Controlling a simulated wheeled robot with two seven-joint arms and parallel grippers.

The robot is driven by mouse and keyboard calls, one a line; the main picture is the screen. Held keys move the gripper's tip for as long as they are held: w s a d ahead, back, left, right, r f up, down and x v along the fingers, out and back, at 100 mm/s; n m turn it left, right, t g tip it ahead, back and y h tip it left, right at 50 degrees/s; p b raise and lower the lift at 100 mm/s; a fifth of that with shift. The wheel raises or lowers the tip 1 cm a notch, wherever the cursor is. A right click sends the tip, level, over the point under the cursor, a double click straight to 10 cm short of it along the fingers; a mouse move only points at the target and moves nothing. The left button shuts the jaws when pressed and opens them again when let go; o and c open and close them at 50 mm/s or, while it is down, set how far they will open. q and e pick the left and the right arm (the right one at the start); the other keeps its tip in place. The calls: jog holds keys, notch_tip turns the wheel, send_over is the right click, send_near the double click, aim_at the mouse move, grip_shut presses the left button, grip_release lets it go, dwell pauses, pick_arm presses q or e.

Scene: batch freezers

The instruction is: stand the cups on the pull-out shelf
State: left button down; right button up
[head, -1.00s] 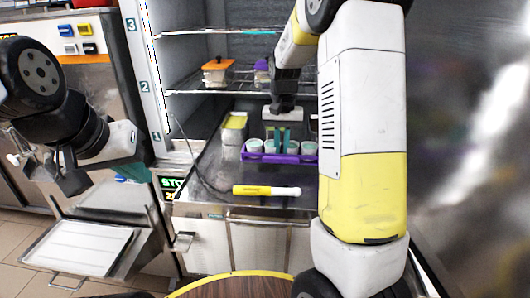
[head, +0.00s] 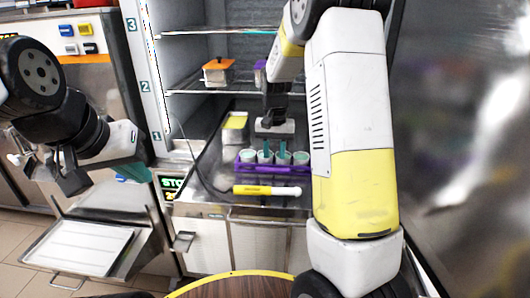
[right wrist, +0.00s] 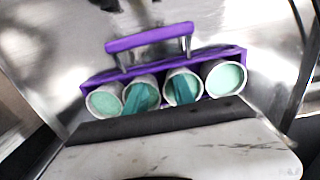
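Several white cups with pale green tops stand in a row in a purple carrier (head: 272,168) on the metal deck inside the open freezer; they show in the right wrist view, one at the right end (right wrist: 225,78). The carrier has a raised purple handle on one long side. My right gripper (head: 275,150) is over the row, its teal fingers apart and overlapping the two middle cups; they look to reach into them. My left gripper (head: 100,172) hangs left of the freezer, away from the cups; its opening is unclear. A pulled-out shelf (head: 80,247) with a front handle is lower left.
A yellow-lidded container (head: 234,128) stands behind the carrier. A yellow and white marker-like stick (head: 266,190) lies in front. An orange-lidded box (head: 217,72) is on a wire shelf above. A round wooden top (head: 235,288) is at the bottom edge.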

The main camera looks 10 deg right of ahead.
aim_at(274, 156)
jog(key=shift+r, duration=0.1)
notch_tip(274, 156, up, 12)
jog(key=s+a+r+n+t+y, duration=0.1)
jog(key=s+n+t, duration=0.1)
jog(key=s, duration=1)
jog(key=s+a+r+n+t+y, duration=0.1)
jog(key=s+t, duration=0.3)
jog(key=s, duration=0.8)
jog(key=shift+s+r+n, duration=0.15)
jog(key=shift+r+n, duration=0.25)
jog(key=shift+r, duration=0.4)
jog(key=shift+a, duration=0.1)
